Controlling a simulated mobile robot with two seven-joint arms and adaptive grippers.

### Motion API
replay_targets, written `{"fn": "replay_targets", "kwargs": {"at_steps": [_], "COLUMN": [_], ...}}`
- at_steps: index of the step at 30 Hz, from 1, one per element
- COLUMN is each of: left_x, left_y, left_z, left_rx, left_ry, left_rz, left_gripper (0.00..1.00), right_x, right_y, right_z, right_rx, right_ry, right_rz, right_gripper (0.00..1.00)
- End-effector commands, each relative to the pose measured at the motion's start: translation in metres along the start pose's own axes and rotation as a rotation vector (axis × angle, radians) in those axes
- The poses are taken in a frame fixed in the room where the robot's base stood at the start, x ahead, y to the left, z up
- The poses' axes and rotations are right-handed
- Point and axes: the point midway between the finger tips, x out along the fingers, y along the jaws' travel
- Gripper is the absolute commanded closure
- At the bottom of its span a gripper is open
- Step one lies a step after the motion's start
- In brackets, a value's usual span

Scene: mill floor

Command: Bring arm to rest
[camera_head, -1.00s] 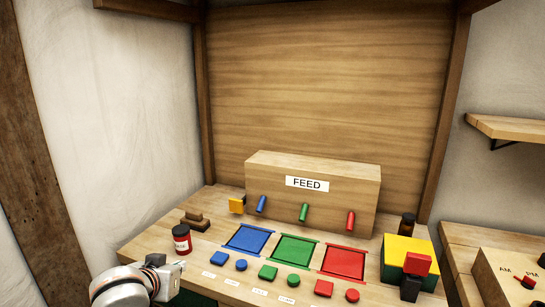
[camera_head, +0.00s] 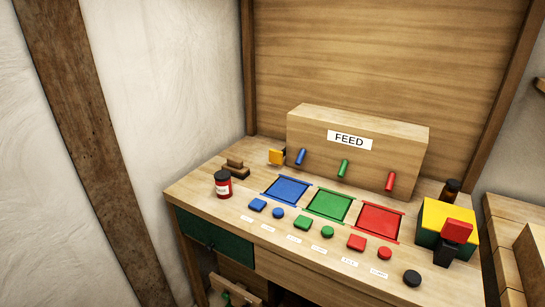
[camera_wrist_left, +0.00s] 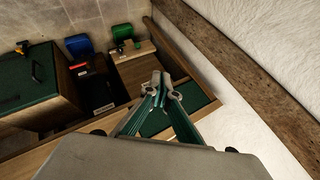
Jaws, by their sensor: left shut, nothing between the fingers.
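My left gripper (camera_wrist_left: 160,86) shows in the left wrist view, with its two green-sided fingers together and nothing between them. It hangs in front of a wooden edge and a green panel, beside the white wall. My left arm is out of the head view. My right gripper is in neither view. In the head view the workbench (camera_head: 190,188) stands clear of any arm. On it is the FEED box (camera_head: 358,160) with blue, green and red pegs on its front.
Blue (camera_head: 287,190), green (camera_head: 329,205) and red (camera_head: 380,222) squares lie on the bench with small blocks in front. A red jar (camera_head: 222,185) stands near the left edge. A yellow-topped box (camera_head: 448,222) is at right. A wooden beam (camera_wrist_left: 240,65) runs along the wall.

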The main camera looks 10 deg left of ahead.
Motion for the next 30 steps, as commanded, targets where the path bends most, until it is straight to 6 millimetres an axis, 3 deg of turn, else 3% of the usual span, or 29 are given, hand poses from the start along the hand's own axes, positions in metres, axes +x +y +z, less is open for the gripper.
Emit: {"fn": "replay_targets", "kwargs": {"at_steps": [9,15,21,30], "left_x": [0.038,0.047,0.047,0.047], "left_y": [0.09,0.138,0.154,0.155], "left_z": [-0.032,-0.043,-0.046,-0.046], "left_rx": [-0.188,-0.346,-0.43,-0.436], "left_ry": [0.24,0.381,0.447,0.452], "left_rz": [0.159,0.245,0.277,0.279], "left_gripper": [1.0,1.0,1.0,1.0], "right_x": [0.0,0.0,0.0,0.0], "right_y": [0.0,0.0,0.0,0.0], "right_z": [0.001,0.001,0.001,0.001], "right_rx": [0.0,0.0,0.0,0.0], "right_ry": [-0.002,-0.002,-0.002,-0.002], "right_rz": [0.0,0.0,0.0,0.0], "right_gripper": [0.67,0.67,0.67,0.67]}}
